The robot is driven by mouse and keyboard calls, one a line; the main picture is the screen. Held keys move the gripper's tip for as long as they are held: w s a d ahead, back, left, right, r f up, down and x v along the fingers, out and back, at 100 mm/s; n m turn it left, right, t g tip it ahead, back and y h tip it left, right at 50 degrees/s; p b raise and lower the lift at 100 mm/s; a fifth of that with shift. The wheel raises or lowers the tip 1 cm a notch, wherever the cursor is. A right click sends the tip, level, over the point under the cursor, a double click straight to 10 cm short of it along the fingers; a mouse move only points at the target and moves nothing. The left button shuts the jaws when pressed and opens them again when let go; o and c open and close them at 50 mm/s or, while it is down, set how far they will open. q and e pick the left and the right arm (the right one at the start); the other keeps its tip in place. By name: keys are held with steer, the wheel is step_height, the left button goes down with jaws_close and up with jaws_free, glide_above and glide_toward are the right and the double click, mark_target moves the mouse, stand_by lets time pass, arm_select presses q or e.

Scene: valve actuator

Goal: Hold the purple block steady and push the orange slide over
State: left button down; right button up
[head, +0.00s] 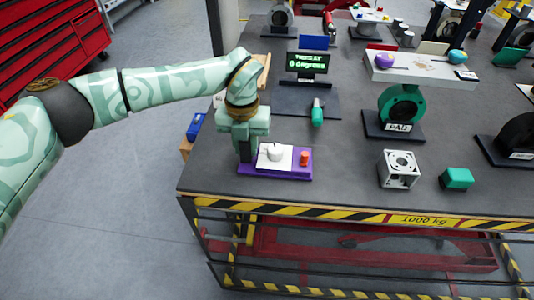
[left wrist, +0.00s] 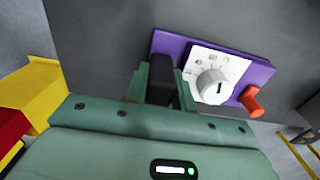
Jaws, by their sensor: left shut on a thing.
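The purple block (head: 275,175) lies flat near the table's front left edge. It carries a white plate with a white round knob (head: 275,152) and, at its right end, the orange slide (head: 304,158). In the left wrist view the purple block (left wrist: 255,75) and the orange slide (left wrist: 250,99) show beyond my fingers. My left gripper (head: 246,153) comes down on the block's left end. It is shut on a dark upright part there, which shows between the fingers in the left wrist view (left wrist: 161,82). The fingers hide part of that end. My right gripper is in neither view.
A grey metal housing (head: 399,169) and a green block (head: 457,178) stand to the right. A green ring on a PAD stand (head: 400,108) and a small display (head: 308,64) are behind. The table's striped front edge (head: 350,213) is close. The tabletop just right of the purple block is clear.

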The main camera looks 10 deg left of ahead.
arm_select(q)
step_height(320, 180, up, 8)
steer(key=shift+r, duration=0.15)
steer(key=shift+f, duration=3.75)
steer(key=shift+f, duration=0.5)
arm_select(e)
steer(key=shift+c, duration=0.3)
